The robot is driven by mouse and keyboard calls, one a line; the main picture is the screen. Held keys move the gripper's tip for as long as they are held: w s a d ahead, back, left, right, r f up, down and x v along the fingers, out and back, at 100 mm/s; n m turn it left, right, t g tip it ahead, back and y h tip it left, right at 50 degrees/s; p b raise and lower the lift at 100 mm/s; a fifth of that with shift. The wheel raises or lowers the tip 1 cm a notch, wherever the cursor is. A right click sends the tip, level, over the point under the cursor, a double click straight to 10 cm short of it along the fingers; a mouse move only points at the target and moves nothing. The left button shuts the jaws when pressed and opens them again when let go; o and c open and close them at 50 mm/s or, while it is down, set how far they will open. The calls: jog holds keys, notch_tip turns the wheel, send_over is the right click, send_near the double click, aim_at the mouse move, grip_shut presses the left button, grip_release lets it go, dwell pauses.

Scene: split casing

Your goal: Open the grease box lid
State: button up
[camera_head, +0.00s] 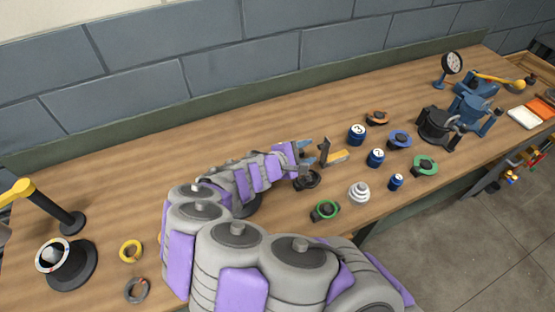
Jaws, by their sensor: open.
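My arm reaches over the wooden bench, and my gripper (316,163) is at the middle of it, open. A small orange-yellow piece with a dark upright part (338,156) is right by the fingers; I cannot tell whether they touch. No thing is clearly recognisable as the grease box or its lid. A white tray-like box (524,117) beside an orange one (541,107) lies at the far right end of the bench, well away from my gripper. Whether either is the grease box cannot be told.
Blue cylinders (357,134), coloured rings (425,166) and a white stepped part (359,192) stand right of my gripper. A blue casing (472,98) and black pot (436,124) stand farther right. A black post (62,210) is at left. The bench (140,150) is clear toward the wall.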

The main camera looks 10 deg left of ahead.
jog(key=p+v, duration=0.2)
jog(key=v, duration=1.1)
jog(key=shift+p, duration=0.4)
jog(key=s+d+r+m+g, duration=0.2)
jog(key=d+r+m+g, duration=0.15)
jog(key=d, duration=0.45)
jog(key=s+d+r+m+g, duration=0.2)
jog(key=d+r+m+g, duration=0.15)
jog(key=d, duration=0.35)
jog(key=s+d+r+m+g, duration=0.2)
jog(key=d+m, duration=0.3)
jog(key=d, duration=0.3)
jog(key=s+d+m+g+y, duration=0.3)
jog(key=s+d+m+y, duration=0.15)
jog(key=s, duration=0.55)
jog(key=s+a+r+m+y, duration=0.1)
jog(key=s+a+y, duration=0.3)
jog(key=s, duration=0.7)
jog(key=shift+m+g, duration=0.3)
jog(key=shift+m, duration=0.15)
